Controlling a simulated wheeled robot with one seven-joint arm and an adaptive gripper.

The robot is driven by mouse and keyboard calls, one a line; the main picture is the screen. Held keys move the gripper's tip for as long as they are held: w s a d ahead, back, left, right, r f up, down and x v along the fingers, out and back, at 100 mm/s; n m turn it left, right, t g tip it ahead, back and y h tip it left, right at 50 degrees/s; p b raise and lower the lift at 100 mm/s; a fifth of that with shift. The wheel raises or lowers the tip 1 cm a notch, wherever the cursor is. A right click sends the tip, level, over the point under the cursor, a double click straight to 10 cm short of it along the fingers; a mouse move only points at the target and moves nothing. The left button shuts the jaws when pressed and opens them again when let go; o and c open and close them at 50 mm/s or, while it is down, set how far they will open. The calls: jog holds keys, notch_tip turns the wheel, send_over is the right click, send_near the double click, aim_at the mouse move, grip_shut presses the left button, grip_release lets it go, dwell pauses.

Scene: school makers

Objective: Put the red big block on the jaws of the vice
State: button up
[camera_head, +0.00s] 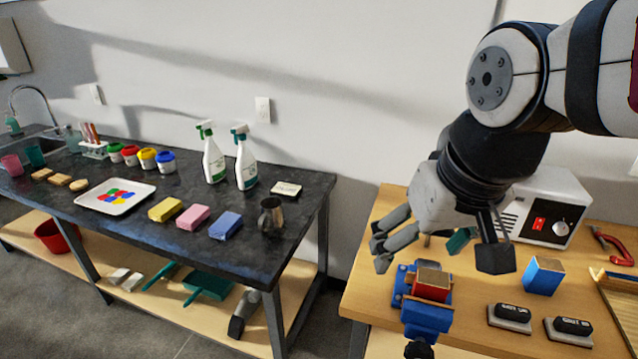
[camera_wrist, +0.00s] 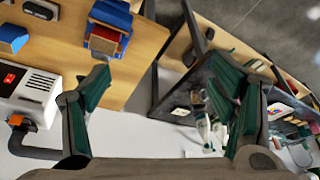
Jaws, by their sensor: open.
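The red big block (camera_head: 432,284), with a wood-coloured top, sits on the jaws of the blue vice (camera_head: 428,318) on the wooden workbench. In the wrist view the red block (camera_wrist: 105,33) shows on the vice (camera_wrist: 112,13) at the upper left. My gripper (camera_head: 438,252) is open above and behind the block, apart from it. In the wrist view my gripper (camera_wrist: 158,90) has its fingers spread wide with nothing between them. The underside of the block and its exact contact with the jaws are hidden.
A blue block (camera_head: 543,276) stands right of the vice. Two black-topped erasers (camera_head: 511,315) lie at the front right. A white power box (camera_head: 545,208) and a red clamp (camera_head: 614,245) stand behind. The dark table (camera_head: 130,222) at left holds sponges, a tray and spray bottles.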

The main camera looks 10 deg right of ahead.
jog(key=shift+n+t, duration=0.4)
jog(key=shift+n, duration=0.2)
jog(key=shift+s+a+r, duration=0.1)
jog(key=shift+s+a, duration=0.25)
jog(key=shift+s, duration=0.3)
jog(key=shift+s+a+r, duration=0.1)
jog(key=shift+s+a, duration=0.2)
jog(key=shift+s, duration=0.35)
jog(key=shift+s+a, duration=0.35)
jog(key=shift+s, duration=0.3)
